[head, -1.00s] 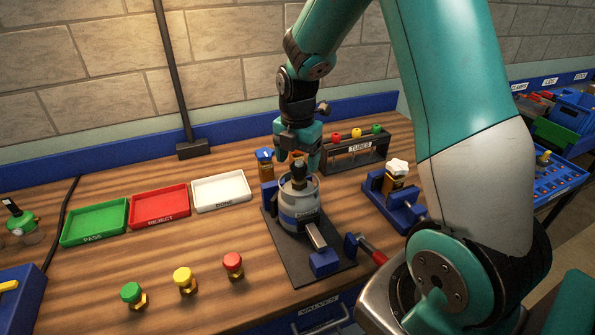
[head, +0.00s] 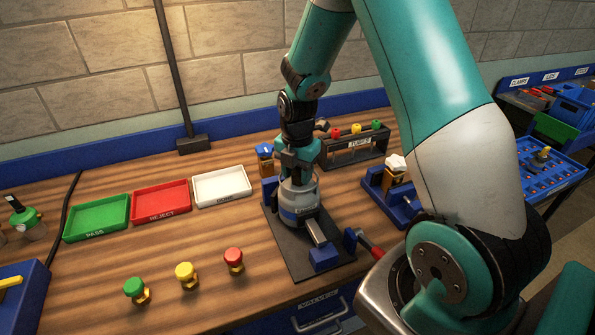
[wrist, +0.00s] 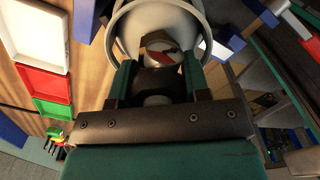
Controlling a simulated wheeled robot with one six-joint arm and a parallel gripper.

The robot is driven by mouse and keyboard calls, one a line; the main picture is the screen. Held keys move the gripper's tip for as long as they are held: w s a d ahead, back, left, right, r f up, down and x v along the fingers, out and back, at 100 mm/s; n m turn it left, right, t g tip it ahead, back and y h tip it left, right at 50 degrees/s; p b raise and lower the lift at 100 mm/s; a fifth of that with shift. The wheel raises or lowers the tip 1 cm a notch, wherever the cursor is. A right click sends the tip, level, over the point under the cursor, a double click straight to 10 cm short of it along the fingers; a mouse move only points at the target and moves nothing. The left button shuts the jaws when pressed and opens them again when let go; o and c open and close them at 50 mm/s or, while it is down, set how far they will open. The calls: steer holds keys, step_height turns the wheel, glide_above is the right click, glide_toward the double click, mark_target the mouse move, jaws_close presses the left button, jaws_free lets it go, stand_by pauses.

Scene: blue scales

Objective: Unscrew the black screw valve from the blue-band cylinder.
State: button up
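The grey cylinder with a blue band (head: 299,217) stands upright in a holder on a dark base plate (head: 292,259) on the bench. My gripper (head: 299,180) points straight down over the cylinder's top, its fingers low at the valve. The black screw valve is hidden behind my gripper in the head view. In the wrist view my gripper (wrist: 160,72) has one finger on each side of a dark part, probably the black valve (wrist: 160,58), inside the cylinder's round collar (wrist: 117,42). I cannot tell whether the fingers press on it.
Green (head: 97,218), red (head: 161,202) and white (head: 222,187) trays lie left of the cylinder. Green, yellow and red valves (head: 233,260) stand in front. A tube rack (head: 355,148) is behind right; a blue fixture (head: 392,207) stands right. Bare wood lies between trays and valves.

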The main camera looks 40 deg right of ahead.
steer(key=n, duration=0.4)
steer(key=shift+r+n+p, duration=0.1)
steer(key=shift+n+p, duration=0.2)
steer(key=shift+p, duration=0.05)
steer(key=n, duration=0.2)
steer(key=shift+w+n, duration=0.1)
steer(key=shift+n, duration=0.2)
steer(key=o, duration=1.1)
steer(key=shift+a, duration=0.1)
